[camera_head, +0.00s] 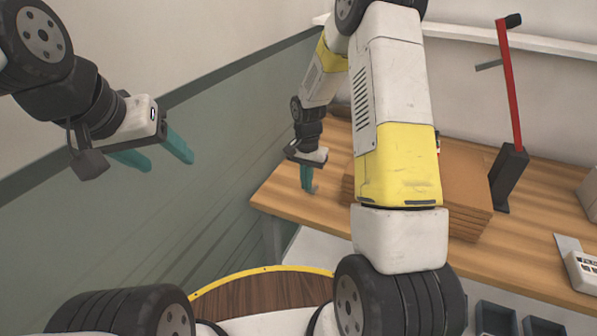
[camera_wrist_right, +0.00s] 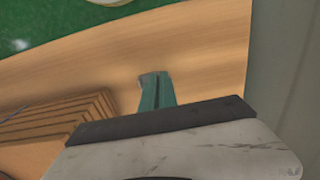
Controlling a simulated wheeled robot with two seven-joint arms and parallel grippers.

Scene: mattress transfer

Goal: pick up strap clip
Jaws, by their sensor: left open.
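My left gripper (camera_head: 152,153) hangs in the air at the left, with its two teal fingers apart and nothing between them. My right gripper (camera_head: 307,179) points down at the near left part of the wooden table. Its teal fingers (camera_wrist_right: 157,92) are close together in both views. A small brown-grey piece, apparently the strap clip (camera_head: 315,189), shows at its fingertips. It also shows as a dull patch at the tips in the right wrist view (camera_wrist_right: 150,78). The piece is too small to see its shape or whether it touches the table.
A stack of brown cardboard sheets (camera_head: 462,188) lies on the table (camera_head: 540,232), partly behind my right arm. A red lever on a black stand (camera_head: 510,172) rises behind it. A white device (camera_head: 583,270) sits at the right, above dark bins (camera_head: 497,318).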

